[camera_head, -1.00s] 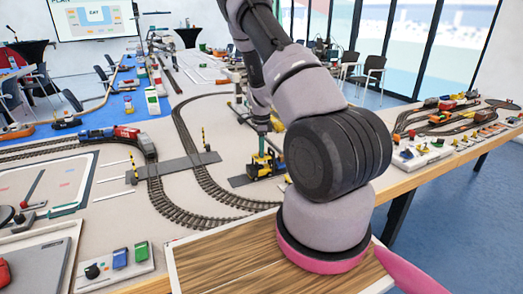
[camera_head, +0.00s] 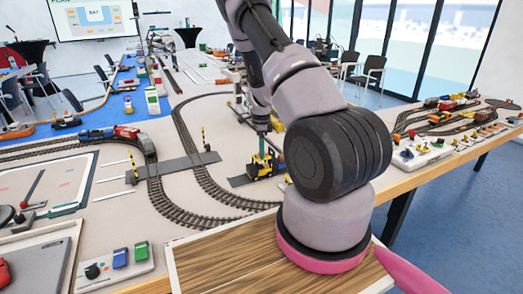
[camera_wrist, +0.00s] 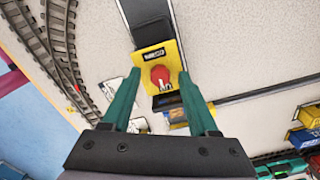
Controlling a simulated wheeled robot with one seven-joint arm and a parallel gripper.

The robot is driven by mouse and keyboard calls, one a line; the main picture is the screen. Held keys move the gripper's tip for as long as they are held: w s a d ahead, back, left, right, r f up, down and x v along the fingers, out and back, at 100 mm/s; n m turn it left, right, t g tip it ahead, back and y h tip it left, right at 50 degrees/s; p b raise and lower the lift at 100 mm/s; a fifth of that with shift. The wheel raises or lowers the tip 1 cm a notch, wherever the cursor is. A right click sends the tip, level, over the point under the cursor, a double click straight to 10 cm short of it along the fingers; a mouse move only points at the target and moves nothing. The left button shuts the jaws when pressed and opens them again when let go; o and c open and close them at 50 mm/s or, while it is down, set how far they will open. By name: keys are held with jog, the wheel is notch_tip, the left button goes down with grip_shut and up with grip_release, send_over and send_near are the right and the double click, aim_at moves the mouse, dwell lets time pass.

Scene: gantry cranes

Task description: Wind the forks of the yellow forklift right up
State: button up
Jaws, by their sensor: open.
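The yellow forklift (camera_head: 262,165) stands on a dark strip on the table in the head view, below my gripper (camera_head: 262,130). In the wrist view my gripper (camera_wrist: 158,74) is open. Its two green fingers lie to either side of the forklift's yellow top (camera_wrist: 148,60), which carries a red knob (camera_wrist: 160,74). The knob appears between the fingertips with gaps on both sides. I cannot tell the exact height of the fingers over it. The forks are not clear in either view.
Curved railway track (camera_head: 190,150) runs left of the forklift, with a red and blue train (camera_head: 112,132) farther left. A wooden board (camera_head: 225,258) lies at the front. Coloured containers (camera_wrist: 308,125) stand at the right in the wrist view.

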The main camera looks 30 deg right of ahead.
notch_tip(320, 180, up, 11)
jog(key=shift+f, duration=0.15)
dwell(0.5)
jog(key=s+a+r+n+t+y, duration=0.1)
jog(key=s+a+r+n, duration=0.25)
jog(key=r, duration=0.45)
jog(key=s+a+r+n+t+y, duration=0.1)
jog(key=s+a+r+n+t, duration=0.2)
jog(key=r, duration=0.5)
jog(key=s+a+r+n+y, duration=0.1)
jog(key=s+a+r+n, duration=0.3)
jog(key=r, duration=0.4)
jog(key=s+a+r+n+t, duration=0.1)
jog(key=s+a+r+n, duration=0.1)
jog(key=s, duration=0.4)
jog(key=s+a+r+n+t, duration=0.1)
jog(key=s+a+r+n, duration=0.1)
jog(key=s, duration=0.4)
jog(key=s+a+r+n+t+h, duration=0.1)
jog(key=s+a+r+n, duration=0.1)
jog(key=s+r+n, duration=0.2)
jog(key=shift+s+r, duration=0.45)
jog(key=shift+s, duration=0.6)
